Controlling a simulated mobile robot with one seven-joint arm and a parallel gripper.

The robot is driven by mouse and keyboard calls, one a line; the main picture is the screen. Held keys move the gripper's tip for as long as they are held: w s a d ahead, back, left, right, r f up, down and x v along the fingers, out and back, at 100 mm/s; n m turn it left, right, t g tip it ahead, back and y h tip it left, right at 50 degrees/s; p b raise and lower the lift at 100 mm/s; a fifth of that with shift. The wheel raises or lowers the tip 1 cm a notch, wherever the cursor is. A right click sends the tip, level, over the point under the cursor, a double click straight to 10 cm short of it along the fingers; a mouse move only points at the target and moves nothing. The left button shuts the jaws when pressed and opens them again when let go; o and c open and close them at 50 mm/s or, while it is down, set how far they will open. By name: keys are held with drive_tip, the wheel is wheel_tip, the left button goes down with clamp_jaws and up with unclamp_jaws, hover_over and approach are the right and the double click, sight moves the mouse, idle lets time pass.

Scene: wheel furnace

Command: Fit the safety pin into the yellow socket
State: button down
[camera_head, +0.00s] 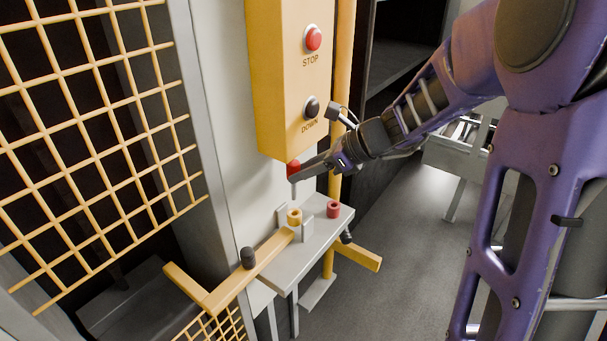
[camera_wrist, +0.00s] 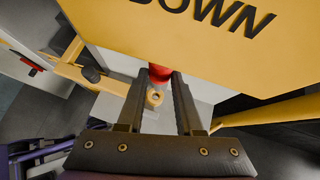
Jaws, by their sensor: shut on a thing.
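The safety pin (camera_head: 293,168) has a red head and a thin grey shaft that points down. My gripper (camera_head: 302,168) is shut on its red head, just below the yellow button box. In the wrist view the red head of the pin (camera_wrist: 160,71) shows between the fingertips of my gripper (camera_wrist: 162,77). The yellow socket (camera_head: 294,216) is a short ring on the grey shelf, below the pin with a clear gap between them. The yellow socket also shows between the fingers in the wrist view (camera_wrist: 155,97).
A red socket (camera_head: 333,210) stands right of the yellow one on the grey shelf (camera_head: 317,240). The yellow button box (camera_head: 285,80) hangs close above my gripper. A yellow bar (camera_head: 240,275) with a black knob (camera_head: 248,257) runs left. A yellow mesh guard (camera_head: 95,130) stands at left.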

drive_tip(key=shift+r, duration=0.1)
idle(0.3)
drive_tip(key=shift+f+b, duration=0.85)
drive_tip(key=shift+f, duration=0.85)
drive_tip(key=shift+f, duration=0.1)
idle(0.5)
drive_tip(key=shift+f+b, duration=0.85)
drive_tip(key=shift+f, duration=0.65)
drive_tip(key=shift+s+f, duration=0.1)
drive_tip(key=shift+f, duration=1.5)
drive_tip(key=shift+c, duration=2.4)
unclamp_jaws()
drive_tip(key=shift+r, duration=0.1)
